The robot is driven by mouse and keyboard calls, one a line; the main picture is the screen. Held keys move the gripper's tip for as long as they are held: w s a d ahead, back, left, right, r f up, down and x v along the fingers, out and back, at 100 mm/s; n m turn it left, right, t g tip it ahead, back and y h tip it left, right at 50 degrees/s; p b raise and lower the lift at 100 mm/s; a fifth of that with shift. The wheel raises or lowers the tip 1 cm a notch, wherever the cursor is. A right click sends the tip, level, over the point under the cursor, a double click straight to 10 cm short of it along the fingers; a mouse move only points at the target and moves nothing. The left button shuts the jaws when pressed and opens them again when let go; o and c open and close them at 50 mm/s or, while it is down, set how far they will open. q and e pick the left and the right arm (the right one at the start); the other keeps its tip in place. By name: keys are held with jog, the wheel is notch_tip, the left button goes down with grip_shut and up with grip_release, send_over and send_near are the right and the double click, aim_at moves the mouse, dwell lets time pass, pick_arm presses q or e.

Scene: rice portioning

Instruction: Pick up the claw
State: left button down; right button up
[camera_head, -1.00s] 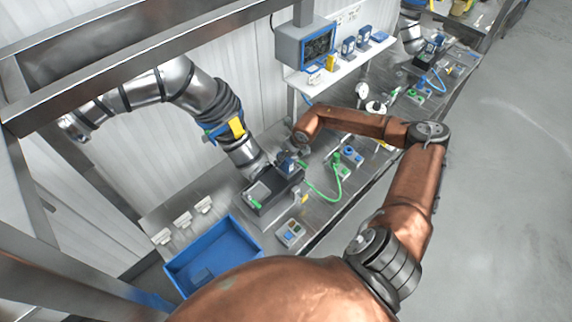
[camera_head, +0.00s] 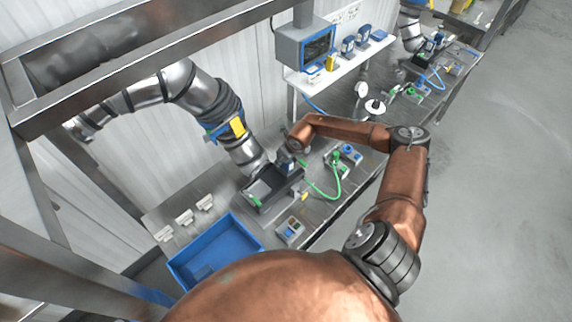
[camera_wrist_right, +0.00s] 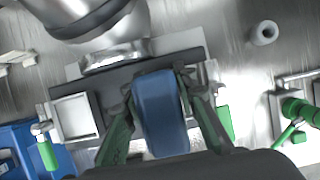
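My copper right arm reaches over the metal bench, and its gripper is at a black fixture (camera_head: 262,202) in the head view. In the right wrist view my right gripper's green fingers (camera_wrist_right: 160,92) stand on both sides of a rounded blue block (camera_wrist_right: 163,120). The fingers lie close along its sides; whether they press on it I cannot tell. The black fixture (camera_wrist_right: 108,82) lies below the block. I cannot tell for sure whether the blue block is the claw. My left gripper is not in view.
A ribbed metal duct (camera_head: 220,115) comes down just behind the fixture. A blue bin (camera_head: 250,233) stands at the bench's left end. A control box (camera_head: 290,229), a green cable (camera_head: 338,186) and a white-shelf monitor (camera_head: 318,45) are nearby. Floor at right is clear.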

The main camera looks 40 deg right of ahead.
grip_shut()
jog(key=shift+r, duration=0.15)
